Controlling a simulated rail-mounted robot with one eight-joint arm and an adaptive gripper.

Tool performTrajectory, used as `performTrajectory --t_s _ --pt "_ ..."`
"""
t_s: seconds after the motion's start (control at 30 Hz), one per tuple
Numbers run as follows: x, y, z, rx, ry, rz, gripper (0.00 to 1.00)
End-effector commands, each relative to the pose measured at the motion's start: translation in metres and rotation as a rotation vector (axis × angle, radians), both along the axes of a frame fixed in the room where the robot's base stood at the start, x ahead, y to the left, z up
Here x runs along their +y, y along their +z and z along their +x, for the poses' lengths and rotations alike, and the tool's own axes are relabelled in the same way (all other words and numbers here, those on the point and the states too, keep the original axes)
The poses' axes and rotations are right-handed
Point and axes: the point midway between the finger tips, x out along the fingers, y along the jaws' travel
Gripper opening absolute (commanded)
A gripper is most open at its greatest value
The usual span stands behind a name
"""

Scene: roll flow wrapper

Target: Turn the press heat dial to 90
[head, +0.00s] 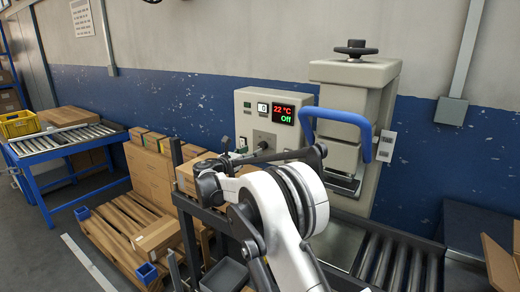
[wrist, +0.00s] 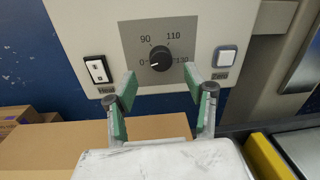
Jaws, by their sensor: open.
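The press heat dial (wrist: 160,58) is a small black knob on a dark grey scale plate in the wrist view. The plate is marked 0, 90, 110 and 130. The knob's pale mark sits at its lower left, toward the 0. My gripper (wrist: 161,82) is open, its green-padded fingers apart just below and to either side of the dial, with nothing between them. I cannot tell how far the tips are from the panel. My arm partly hides the panel's lower part there.
A black-and-white rocker switch (wrist: 97,70) is left of the dial and a pale square button (wrist: 227,57) right of it. A cardboard box (wrist: 60,146) lies below the panel. The press (head: 352,100) with its blue handle (head: 340,116) stands right of the panel, above a roller conveyor (head: 395,262).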

Motion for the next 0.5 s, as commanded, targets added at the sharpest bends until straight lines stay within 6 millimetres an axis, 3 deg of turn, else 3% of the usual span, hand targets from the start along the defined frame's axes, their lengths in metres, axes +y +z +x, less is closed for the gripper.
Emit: performTrajectory --t_s 0.2,0.5 --pt "-0.02 -0.001 0.031 0.0 0.0 0.0 0.48" --pt "-0.031 0.0 0.048 0.0 0.0 0.0 0.48"
